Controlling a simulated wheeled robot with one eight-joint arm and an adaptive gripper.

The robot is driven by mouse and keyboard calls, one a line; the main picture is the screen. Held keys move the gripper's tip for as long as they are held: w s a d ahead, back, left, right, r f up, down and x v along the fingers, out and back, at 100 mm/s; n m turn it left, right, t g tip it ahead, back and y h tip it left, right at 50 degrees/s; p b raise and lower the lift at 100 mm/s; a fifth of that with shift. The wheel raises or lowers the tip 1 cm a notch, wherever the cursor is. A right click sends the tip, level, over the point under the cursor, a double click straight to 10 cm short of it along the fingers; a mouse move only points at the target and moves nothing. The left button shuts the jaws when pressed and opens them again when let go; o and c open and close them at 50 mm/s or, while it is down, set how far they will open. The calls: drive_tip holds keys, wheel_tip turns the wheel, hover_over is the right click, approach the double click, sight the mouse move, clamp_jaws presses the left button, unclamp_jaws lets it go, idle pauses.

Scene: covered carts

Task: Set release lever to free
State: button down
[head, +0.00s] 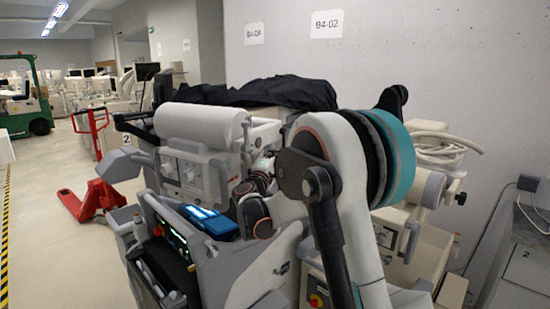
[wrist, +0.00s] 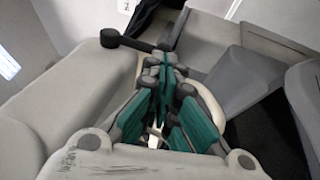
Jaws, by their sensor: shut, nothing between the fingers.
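A dark lever with a round black knob (wrist: 109,38) shows at the upper middle of the wrist view. Its bar runs right from the knob towards my fingertips, on a pale grey machine body. It is probably the release lever; I can read no free mark beside it. My gripper (wrist: 165,58) is shut and empty, its teal-padded fingers together at the lever bar's right end. Whether they touch it I cannot tell. In the head view my gripper (head: 264,163) is small and partly hidden among my arm links, in front of the machine. I cannot make out the lever there.
The machine carries a white roll (head: 200,123), a dark cover (head: 265,92) and a blue-lit device (head: 211,222). A grey wall stands close behind. A red pallet truck (head: 92,195) stands at the left on open floor. Another pale machine (head: 432,240) stands at the right.

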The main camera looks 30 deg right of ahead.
drive_tip(key=shift+w+d+f, duration=0.3)
drive_tip(key=shift+d, duration=0.2)
idle(0.3)
drive_tip(key=w+d, duration=0.4)
drive_tip(key=d, duration=0.1)
drive_tip(key=shift+d+p, duration=0.3)
drive_tip(key=shift+d, duration=0.1)
idle(1.5)
drive_tip(key=s+a+f, duration=0.6)
drive_tip(key=s+f, duration=0.1)
drive_tip(key=f, duration=0.3)
drive_tip(key=shift+f+b, duration=0.25)
drive_tip(key=shift+b, duration=0.2)
drive_tip(key=shift+s+d, duration=0.1)
